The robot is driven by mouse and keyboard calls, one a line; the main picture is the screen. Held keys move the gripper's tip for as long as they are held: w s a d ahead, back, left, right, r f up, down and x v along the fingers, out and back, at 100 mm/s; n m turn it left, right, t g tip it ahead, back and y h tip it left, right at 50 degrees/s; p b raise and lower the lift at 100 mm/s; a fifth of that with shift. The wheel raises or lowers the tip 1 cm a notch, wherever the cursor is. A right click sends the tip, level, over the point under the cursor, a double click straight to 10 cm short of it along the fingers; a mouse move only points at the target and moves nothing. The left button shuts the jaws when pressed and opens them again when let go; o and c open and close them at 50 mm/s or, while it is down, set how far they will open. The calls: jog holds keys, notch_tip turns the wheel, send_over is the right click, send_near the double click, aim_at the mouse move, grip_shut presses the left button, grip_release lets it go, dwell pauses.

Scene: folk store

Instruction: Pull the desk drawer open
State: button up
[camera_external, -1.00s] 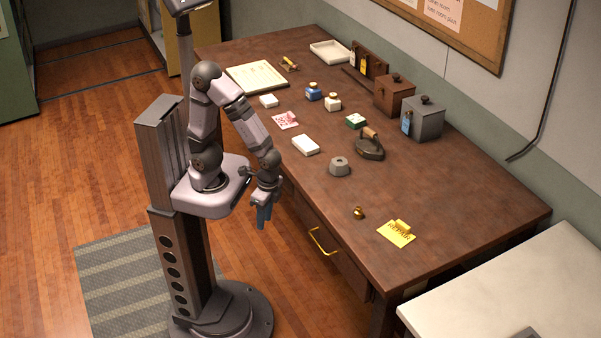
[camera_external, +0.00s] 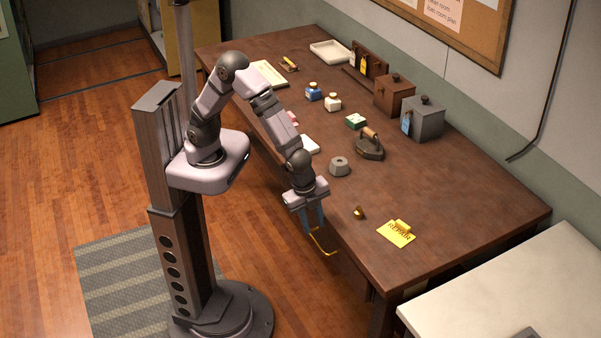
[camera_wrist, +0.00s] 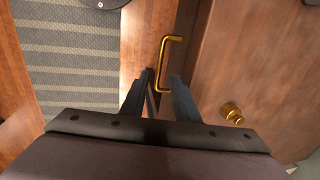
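The desk drawer (camera_external: 345,265) is in the front side of the brown desk, below the top, and looks shut. Its brass handle (camera_external: 327,250) is a bent bar, partly hidden by my gripper in the external view. My gripper (camera_external: 314,223) points down at the desk's front edge, just above the handle. In the wrist view, the handle (camera_wrist: 168,55) shows ahead of and between the fingertips of my gripper (camera_wrist: 160,84). The fingers are apart and hold nothing. Whether either finger touches the handle I cannot tell.
The desk top (camera_external: 440,190) overhangs close beside my gripper. A small brass bell-like piece (camera_external: 359,213) and a yellow repair sign (camera_external: 397,233) lie near that edge. A grey weight (camera_external: 340,166) and an iron (camera_external: 370,147) stand farther back. The floor before the drawer is open.

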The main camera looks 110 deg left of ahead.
aim_at(317, 242)
jog(key=shift+w+a+f, duration=0.15)
jog(key=shift+f, duration=1.05)
jog(key=shift+w+a+f, duration=0.1)
jog(key=shift+a+f, duration=0.1)
jog(key=shift+f, duration=0.95)
jog(key=shift+w+a+f, duration=0.15)
jog(key=shift+f, duration=1.05)
grip_shut()
